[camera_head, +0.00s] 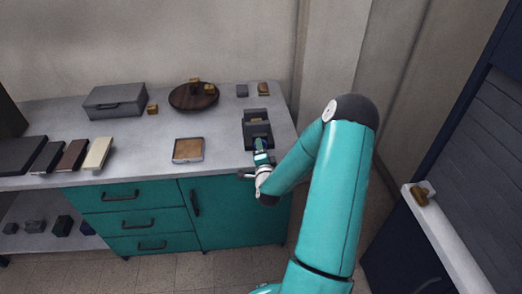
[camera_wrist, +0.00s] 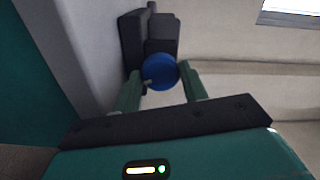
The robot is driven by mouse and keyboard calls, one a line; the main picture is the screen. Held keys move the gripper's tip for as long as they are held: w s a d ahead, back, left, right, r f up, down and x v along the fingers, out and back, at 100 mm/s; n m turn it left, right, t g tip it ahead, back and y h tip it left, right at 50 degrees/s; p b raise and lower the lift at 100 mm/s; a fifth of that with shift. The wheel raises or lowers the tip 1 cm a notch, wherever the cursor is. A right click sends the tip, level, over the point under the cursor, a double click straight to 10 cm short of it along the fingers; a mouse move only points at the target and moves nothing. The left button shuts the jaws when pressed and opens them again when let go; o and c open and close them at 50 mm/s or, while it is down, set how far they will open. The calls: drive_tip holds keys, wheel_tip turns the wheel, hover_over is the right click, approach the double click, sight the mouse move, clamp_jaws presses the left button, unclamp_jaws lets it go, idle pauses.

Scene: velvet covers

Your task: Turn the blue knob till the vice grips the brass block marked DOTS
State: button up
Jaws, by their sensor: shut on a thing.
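The dark vice (camera_head: 257,142) stands near the right end of the grey worktop, with a brass block (camera_head: 257,120) between its jaws. I cannot read any mark on the block, nor tell whether both jaws touch it. In the wrist view, the blue knob (camera_wrist: 161,72) is at the near end of the vice (camera_wrist: 133,40). My gripper (camera_wrist: 160,76) is shut on the knob, one green finger on each side. In the head view, my gripper (camera_head: 262,158) is at the near side of the vice and the knob is hidden.
Brass blocks lie on a round wooden board (camera_head: 182,101) and beside a grey box (camera_head: 115,101). A square wood-topped tray (camera_head: 188,157) lies left of the vice. Book-like slabs (camera_head: 98,153) lie farther left. A white ledge (camera_head: 440,240) is at right.

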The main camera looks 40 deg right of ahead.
idle(0.4)
drive_tip(key=o, duration=1)
